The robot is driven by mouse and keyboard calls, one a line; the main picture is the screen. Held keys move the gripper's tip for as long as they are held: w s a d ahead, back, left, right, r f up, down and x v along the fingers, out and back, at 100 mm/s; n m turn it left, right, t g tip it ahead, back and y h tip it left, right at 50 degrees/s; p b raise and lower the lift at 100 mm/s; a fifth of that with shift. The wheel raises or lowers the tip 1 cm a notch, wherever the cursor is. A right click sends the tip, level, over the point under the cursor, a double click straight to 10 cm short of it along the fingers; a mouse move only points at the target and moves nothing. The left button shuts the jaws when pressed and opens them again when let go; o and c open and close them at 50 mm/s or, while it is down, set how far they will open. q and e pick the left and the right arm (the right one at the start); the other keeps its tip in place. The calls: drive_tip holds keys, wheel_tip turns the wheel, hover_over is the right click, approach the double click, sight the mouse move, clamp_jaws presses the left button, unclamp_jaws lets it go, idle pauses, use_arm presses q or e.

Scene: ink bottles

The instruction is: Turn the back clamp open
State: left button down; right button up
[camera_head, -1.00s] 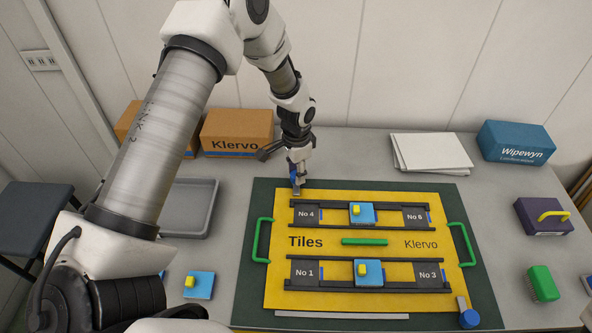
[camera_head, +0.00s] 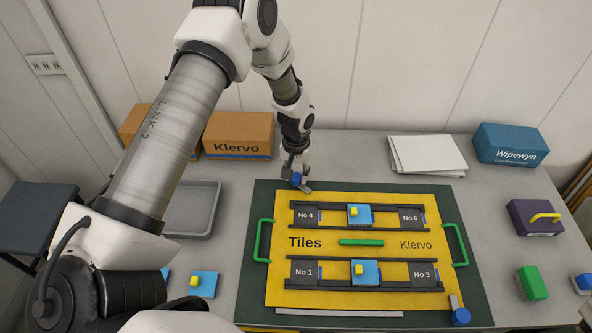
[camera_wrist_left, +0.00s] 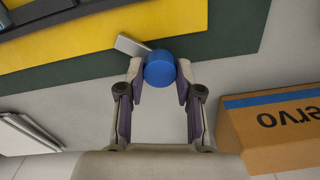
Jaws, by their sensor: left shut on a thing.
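The back clamp has a round blue knob (camera_wrist_left: 160,69) and a flat grey bar (camera_wrist_left: 132,45). My left gripper (camera_wrist_left: 160,76) is shut on the blue knob, one finger on each side of it. The front clamp (camera_head: 460,315), also blue and grey, sits at the board's front right corner. My right gripper is not in view.
The board carries black rails, numbered tiles, blue blocks with yellow knobs and green handles (camera_head: 262,241). A Klervo box (camera_head: 238,135) stands behind left of the gripper. A grey tray (camera_head: 193,208) lies left. White sheets (camera_head: 428,153) and a Wipewyn box (camera_head: 511,145) are back right.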

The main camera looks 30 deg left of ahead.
sight(296, 175)
use_arm(q)
drive_tip(key=n+p, duration=0.2)
drive_tip(key=n, duration=0.2)
drive_tip(key=shift+s+n, duration=0.1)
drive_tip(key=shift+n, duration=0.2)
drive_tip(key=shift+n+p, duration=0.9)
drive_tip(key=shift+n, duration=0.8)
drive_tip(key=shift+f, duration=0.1)
drive_tip(key=c, duration=0.8)
unclamp_jaws()
drive_tip(key=shift+o, duration=0.2)
drive_tip(key=shift+a, duration=0.1)
wheel_tip(296, 175, up, 12)
drive_tip(key=shift+w+f, duration=0.1)
drive_tip(key=shift+w, duration=0.1)
